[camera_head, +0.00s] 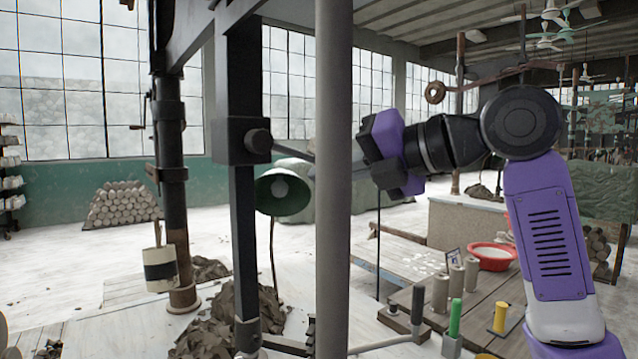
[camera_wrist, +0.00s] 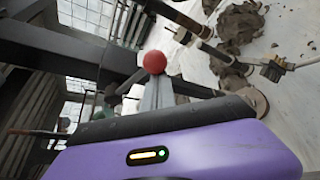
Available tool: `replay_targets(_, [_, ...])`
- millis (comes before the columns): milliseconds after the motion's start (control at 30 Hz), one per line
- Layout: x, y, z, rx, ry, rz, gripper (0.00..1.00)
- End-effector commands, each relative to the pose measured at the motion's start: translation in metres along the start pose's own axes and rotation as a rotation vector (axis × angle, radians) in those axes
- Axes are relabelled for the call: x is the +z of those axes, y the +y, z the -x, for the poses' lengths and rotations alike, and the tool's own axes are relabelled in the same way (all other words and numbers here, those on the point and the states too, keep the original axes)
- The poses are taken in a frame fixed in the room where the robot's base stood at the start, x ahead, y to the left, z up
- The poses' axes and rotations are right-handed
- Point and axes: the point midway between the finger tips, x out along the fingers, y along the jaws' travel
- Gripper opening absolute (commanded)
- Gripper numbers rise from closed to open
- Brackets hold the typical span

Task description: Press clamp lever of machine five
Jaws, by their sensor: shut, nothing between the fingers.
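A dark upright press frame (camera_head: 243,200) stands left of centre in the head view. A black block (camera_head: 236,141) on it carries a thin dark lever (camera_head: 294,151) that points right and slightly down, then passes behind a grey pole. In the wrist view a red ball knob (camera_wrist: 154,62) appears right at the tips of my gripper (camera_wrist: 156,88). The fingers are closed together with nothing between them. I cannot tell whether they touch the knob. In the head view my gripper (camera_head: 359,164) reaches in from the right, its fingertips largely hidden by the pole. No machine number is readable.
The grey pole (camera_head: 333,200) stands in front of my fingers. A green lamp shade (camera_head: 283,193) hangs below the lever. A table at lower right holds green (camera_head: 455,318) and yellow (camera_head: 500,317) handles, grey cylinders and a red basin (camera_head: 491,257). Clay trimmings (camera_head: 205,340) lie below.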

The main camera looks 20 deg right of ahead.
Motion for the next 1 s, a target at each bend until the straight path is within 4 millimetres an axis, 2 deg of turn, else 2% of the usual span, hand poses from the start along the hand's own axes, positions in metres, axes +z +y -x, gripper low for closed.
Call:
replay_targets(33, [0.007,0.005,0.004,-0.019,-0.003,0.037,0.00])
replay_targets(300, [0.020,0.013,0.009,-0.094,-0.001,0.195,0.00])
replay_targets(1000, [0.028,0.021,0.013,-0.086,-0.006,0.187,0.00])
